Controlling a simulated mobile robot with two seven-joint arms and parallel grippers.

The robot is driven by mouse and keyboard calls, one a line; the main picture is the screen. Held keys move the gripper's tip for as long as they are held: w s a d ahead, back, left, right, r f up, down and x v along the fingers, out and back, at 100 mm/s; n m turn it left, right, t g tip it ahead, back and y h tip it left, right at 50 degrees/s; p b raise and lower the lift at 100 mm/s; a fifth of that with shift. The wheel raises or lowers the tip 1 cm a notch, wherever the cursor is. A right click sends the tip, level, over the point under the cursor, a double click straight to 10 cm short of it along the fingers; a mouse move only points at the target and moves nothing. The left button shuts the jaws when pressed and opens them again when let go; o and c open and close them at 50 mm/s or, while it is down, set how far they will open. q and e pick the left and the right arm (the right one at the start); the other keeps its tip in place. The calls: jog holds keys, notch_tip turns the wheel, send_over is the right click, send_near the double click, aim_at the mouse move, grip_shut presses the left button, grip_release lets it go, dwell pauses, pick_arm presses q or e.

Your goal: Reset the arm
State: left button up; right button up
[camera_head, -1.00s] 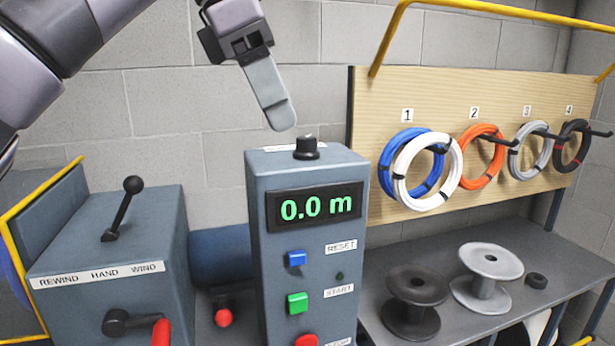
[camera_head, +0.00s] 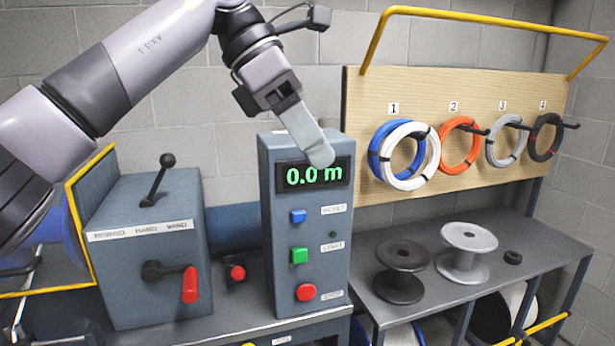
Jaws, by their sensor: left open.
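My left arm comes in from the left. Its gripper (camera_head: 305,130) hangs in front of the top of the grey control box (camera_head: 308,270), with the fingertip over the right part of the display. The gripper is open and holds nothing that I can see. The display (camera_head: 299,177) reads 0.0 m in green. Below it are a blue button (camera_head: 298,216) beside the RESET label, a green button (camera_head: 299,255) beside START, and a red button (camera_head: 306,292). My right gripper is not in view.
A rewind box with a black lever (camera_head: 158,180) and a red crank handle (camera_head: 190,284) stands left of the control box. A board (camera_head: 365,105) with numbered hooks holds wire coils at right. A dark spool (camera_head: 401,272) and a light spool (camera_head: 467,253) stand on the shelf.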

pick_arm(q)
jog(key=d+f+n+g+h, duration=0.4)
jog(key=d+f+n+h, duration=0.3)
jog(key=f+h, duration=0.5)
jog(key=w+a+f+n+t+y, duration=0.1)
jog(key=a+f+n+t, duration=0.4)
jog(key=f+n+t, duration=0.5)
jog(key=w+a+f+n+t+y, duration=0.15)
jog(key=a+f+n+t, duration=0.4)
jog(key=n+t, duration=0.9)
jog(key=s+a+f+n+g+y, duration=0.1)
jog(key=s+a+f+n+y, duration=0.15)
jog(key=f+n+y, duration=0.2)
jog(key=s+a+f+n+y, duration=0.1)
jog(key=a+f+n+y, duration=0.25)
jog(key=f+n, duration=0.25)
jog(key=s+a+f+n+g+y, duration=0.3)
jog(key=s+a+f+n+g, duration=0.1)
jog(key=s+f, duration=0.5)
jog(key=s+a+f+n+g+y, duration=0.3)
jog(key=s+a+f+n+g, duration=0.1)
jog(key=s+a+f, duration=0.3)
notch_tip(320, 180, down, 2)
jog(key=s+n, duration=0.1)
jog(key=s, duration=0.1)
jog(key=shift+s+a, duration=0.15)
jog(key=shift+s, duration=0.2)
